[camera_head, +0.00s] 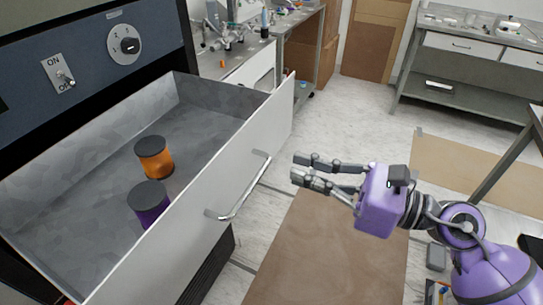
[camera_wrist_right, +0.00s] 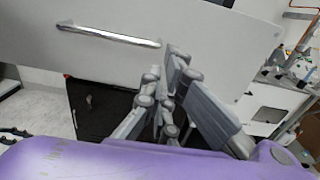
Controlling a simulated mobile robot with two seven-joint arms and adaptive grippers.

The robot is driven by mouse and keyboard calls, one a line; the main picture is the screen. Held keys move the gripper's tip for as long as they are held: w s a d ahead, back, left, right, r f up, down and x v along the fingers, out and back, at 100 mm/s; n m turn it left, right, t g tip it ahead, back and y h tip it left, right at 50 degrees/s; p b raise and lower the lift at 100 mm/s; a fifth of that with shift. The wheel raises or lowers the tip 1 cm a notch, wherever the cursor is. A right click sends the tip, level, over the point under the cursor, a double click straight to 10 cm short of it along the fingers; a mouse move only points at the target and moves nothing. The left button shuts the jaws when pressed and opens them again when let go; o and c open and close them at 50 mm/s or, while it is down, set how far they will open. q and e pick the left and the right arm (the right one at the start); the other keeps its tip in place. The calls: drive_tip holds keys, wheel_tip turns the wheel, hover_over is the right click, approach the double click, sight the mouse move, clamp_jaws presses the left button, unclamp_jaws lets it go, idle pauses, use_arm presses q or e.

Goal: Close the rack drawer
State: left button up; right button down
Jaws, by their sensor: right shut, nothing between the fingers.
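The rack drawer (camera_head: 70,170) stands pulled out at the left of the head view. Its white front panel (camera_head: 215,190) carries a silver bar handle (camera_head: 245,188). The handle also shows in the right wrist view (camera_wrist_right: 108,36). Inside the drawer are an orange container (camera_head: 154,157) and a purple container (camera_head: 149,202), both with dark lids. My right gripper (camera_head: 298,169) is shut and empty, to the right of the handle and in front of the panel, apparently apart from it. In the right wrist view its fingers point toward the panel. My left gripper is out of view.
The rack's control face (camera_head: 95,50) with a switch and a dial rises behind the drawer. A workbench (camera_head: 240,62) with equipment stands beyond it. Another bench (camera_head: 465,50) is at the back right. Open floor (camera_head: 350,110) lies between, with a brown mat (camera_head: 325,250) below my right gripper.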

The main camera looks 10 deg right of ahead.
sight(256, 157)
drive_tip(key=p+x, duration=0.1)
drive_tip(key=x, duration=0.4)
drive_tip(key=shift+w+a+r+p, duration=0.2)
drive_tip(key=shift+w+a+p, duration=0.1)
drive_tip(key=shift+p, duration=0.05)
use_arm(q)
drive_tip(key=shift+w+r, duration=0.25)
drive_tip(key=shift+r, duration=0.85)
use_arm(e)
drive_tip(key=shift+w+a+f, duration=0.2)
drive_tip(key=shift+w+a, duration=0.05)
drive_tip(key=shift+a, duration=0.1)
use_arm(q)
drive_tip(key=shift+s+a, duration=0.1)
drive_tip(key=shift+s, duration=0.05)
use_arm(e)
drive_tip(key=shift+w, duration=0.1)
